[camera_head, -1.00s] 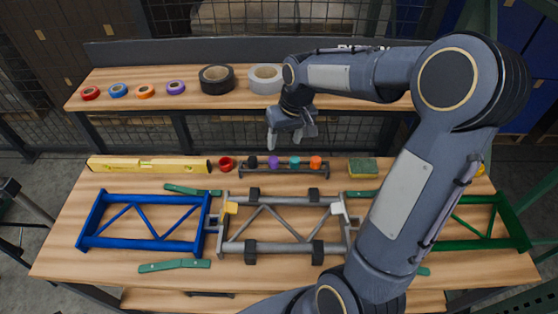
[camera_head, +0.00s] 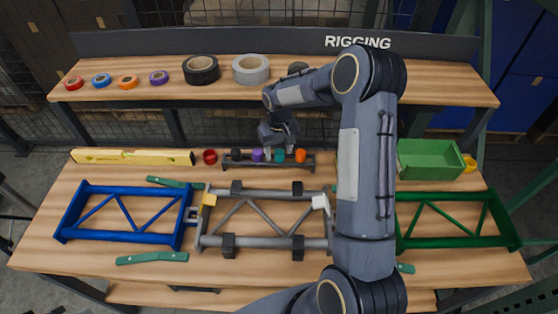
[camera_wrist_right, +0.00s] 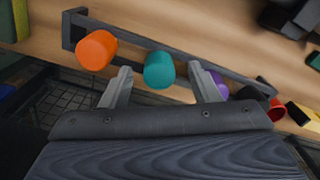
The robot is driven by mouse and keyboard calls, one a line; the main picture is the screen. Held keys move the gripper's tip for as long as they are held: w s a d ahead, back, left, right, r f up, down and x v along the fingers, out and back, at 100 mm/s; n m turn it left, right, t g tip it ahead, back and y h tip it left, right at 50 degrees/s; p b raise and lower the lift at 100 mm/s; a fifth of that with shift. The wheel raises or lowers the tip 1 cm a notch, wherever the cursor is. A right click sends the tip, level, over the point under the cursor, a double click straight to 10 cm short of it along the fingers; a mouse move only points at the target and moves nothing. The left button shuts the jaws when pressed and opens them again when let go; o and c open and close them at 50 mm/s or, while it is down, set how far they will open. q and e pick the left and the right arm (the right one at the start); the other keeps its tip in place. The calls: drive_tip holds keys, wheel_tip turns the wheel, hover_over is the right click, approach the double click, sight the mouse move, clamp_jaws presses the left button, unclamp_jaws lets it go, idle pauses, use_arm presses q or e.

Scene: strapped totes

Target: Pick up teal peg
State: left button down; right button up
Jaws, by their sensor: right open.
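The teal peg (camera_head: 279,155) stands in a dark rack (camera_head: 232,165) at the back of the workbench, between the purple peg (camera_head: 257,155) and the orange peg (camera_head: 300,156). In the right wrist view the teal peg (camera_wrist_right: 159,69) shows between and just beyond the two fingertips of my right gripper (camera_wrist_right: 160,78). The gripper is open and empty, with the orange peg (camera_wrist_right: 97,50) outside one finger and the purple peg (camera_wrist_right: 219,86) by the other. In the head view my right gripper (camera_head: 279,147) is over the rack, its fingers partly unclear. My left gripper is not in view.
A yellow level (camera_head: 130,157) lies further left. A raised shelf (camera_head: 440,86) with tape rolls stands behind. A grey frame (camera_head: 265,242) and green bin (camera_head: 430,160) are nearer and right.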

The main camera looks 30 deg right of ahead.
drive_tip(key=shift+f, duration=0.7)
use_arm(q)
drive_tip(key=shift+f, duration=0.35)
use_arm(e)
drive_tip(key=shift+r, duration=0.1)
drive_tip(key=shift+c, duration=0.5)
drive_tip(key=c, duration=1)
